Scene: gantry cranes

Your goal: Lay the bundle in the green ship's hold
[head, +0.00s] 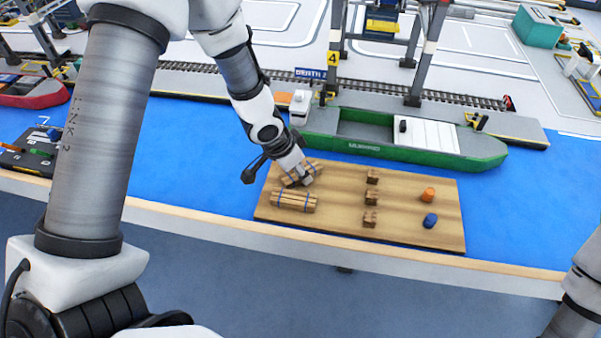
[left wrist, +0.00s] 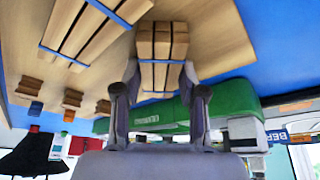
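I see no clear lift off the board. A second bundle (head: 293,201) lies on the board just in front. The green ship (head: 440,156) floats behind the board, its open hold (head: 362,131) empty. My right gripper is outside the views.
Several small wooden blocks (head: 371,198), an orange cylinder (head: 428,194) and a blue cylinder (head: 430,220) stand on the board. Crane legs (head: 429,45) rise behind the ship. A red ship (head: 35,92) is at the far left. The blue water right of the board is clear.

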